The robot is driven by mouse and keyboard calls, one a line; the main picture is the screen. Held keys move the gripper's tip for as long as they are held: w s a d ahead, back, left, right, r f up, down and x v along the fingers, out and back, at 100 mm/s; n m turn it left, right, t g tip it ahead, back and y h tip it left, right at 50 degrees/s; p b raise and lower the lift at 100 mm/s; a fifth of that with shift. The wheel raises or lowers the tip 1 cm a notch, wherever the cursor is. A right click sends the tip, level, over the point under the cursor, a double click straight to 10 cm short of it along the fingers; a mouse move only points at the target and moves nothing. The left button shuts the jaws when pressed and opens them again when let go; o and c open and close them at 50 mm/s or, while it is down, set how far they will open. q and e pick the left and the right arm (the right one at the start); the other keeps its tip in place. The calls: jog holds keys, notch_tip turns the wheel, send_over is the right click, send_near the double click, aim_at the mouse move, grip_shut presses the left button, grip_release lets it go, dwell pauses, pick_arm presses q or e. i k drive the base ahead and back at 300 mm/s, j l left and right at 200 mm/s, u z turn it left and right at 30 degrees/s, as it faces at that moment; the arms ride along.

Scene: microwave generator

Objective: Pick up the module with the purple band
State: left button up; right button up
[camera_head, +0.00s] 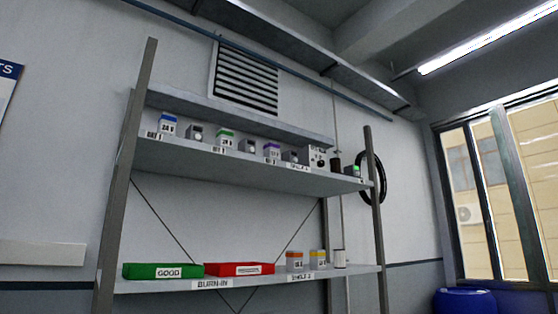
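The module with the purple band (271,151) stands upright on the upper shelf (240,170), right of the middle of its row. It is a small pale block with a purple top and a dark label. It stands between small grey devices. A module with a blue band (167,125) and one with a green band (224,138) stand further left on the same shelf. Two modules with an orange band (294,261) and a yellow band (317,260) stand on the lower shelf. Neither of my grippers shows in the head view.
A green bin marked GOOD (163,271) and a red bin (239,269) stand on the lower shelf, with a white cylinder (340,259) at right. Rack posts (125,170) frame the shelves. A blue barrel (465,302) stands below the window.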

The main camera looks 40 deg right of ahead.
aim_at(271, 149)
jog(key=i+l+u, duration=0.1)
jog(key=l, duration=0.45)
jog(key=i+l, duration=0.15)
jog(key=l, duration=0.4)
jog(key=i+l+u, duration=0.15)
jog(key=l, duration=1)
jog(key=i+u, duration=0.05)
